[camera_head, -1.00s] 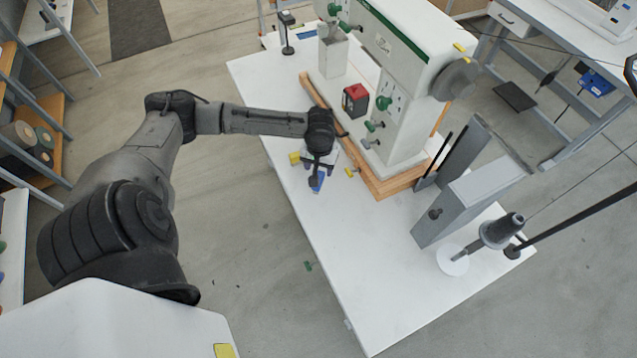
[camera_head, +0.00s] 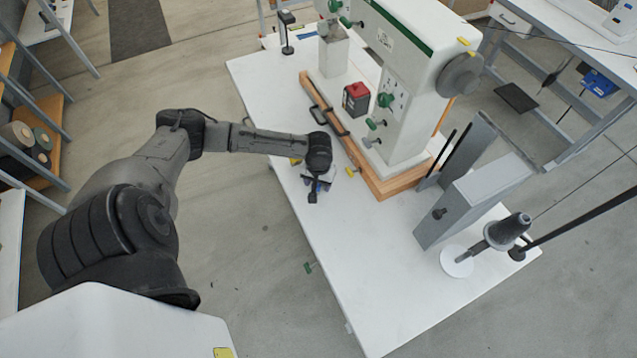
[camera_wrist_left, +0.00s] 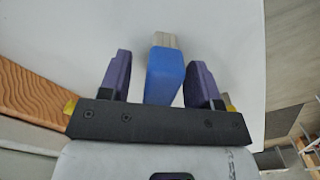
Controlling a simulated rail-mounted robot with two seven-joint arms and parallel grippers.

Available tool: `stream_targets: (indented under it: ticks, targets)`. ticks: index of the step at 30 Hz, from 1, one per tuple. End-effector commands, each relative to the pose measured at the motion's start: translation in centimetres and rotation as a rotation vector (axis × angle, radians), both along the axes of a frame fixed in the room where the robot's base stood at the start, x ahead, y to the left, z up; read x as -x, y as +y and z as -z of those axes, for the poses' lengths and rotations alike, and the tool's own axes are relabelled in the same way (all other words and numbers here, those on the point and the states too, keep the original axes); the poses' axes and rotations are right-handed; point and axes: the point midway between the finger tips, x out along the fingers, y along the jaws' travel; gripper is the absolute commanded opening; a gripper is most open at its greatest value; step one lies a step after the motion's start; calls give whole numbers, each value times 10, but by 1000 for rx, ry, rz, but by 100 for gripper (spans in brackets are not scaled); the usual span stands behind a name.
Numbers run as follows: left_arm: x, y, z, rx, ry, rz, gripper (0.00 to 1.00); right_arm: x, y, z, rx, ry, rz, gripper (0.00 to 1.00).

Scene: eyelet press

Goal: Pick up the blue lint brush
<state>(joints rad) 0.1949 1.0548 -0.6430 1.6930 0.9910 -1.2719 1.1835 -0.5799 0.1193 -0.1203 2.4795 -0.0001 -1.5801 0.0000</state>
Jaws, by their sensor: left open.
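The blue lint brush (camera_wrist_left: 164,75) lies on the white table in the left wrist view, with a pale tan end pointing away from the gripper. My left gripper (camera_wrist_left: 161,68) is open, with one purple-grey finger on each side of the brush. Gaps show between the brush and both fingers, the one on the left being wider. In the head view my left gripper (camera_head: 316,186) is low over the table's left edge, and it hides most of the brush. My right gripper is not in view.
The eyelet press (camera_head: 405,100) stands on a wooden base (camera_head: 385,188) just right of my left gripper. A red and black box (camera_head: 356,98) sits on it. A grey stand (camera_head: 470,200) and a thread cone (camera_head: 507,231) are farther right. The table's front (camera_head: 370,290) is clear.

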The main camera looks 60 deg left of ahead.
Motion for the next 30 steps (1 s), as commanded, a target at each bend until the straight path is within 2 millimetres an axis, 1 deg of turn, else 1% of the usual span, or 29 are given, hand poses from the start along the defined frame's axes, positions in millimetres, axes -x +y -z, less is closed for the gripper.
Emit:
stream_targets:
  ticks: [6,21,23,24,30]
  targets:
    - [0,0,0,-1,-1,0,56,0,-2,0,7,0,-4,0]
    - [0,0,0,-1,-1,0,9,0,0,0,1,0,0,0]
    - [0,0,0,-1,-1,0,4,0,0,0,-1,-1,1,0]
    - [0,0,0,-1,-1,0,0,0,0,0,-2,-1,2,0]
    - [0,1,-1,-1,-1,0,0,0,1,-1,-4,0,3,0]
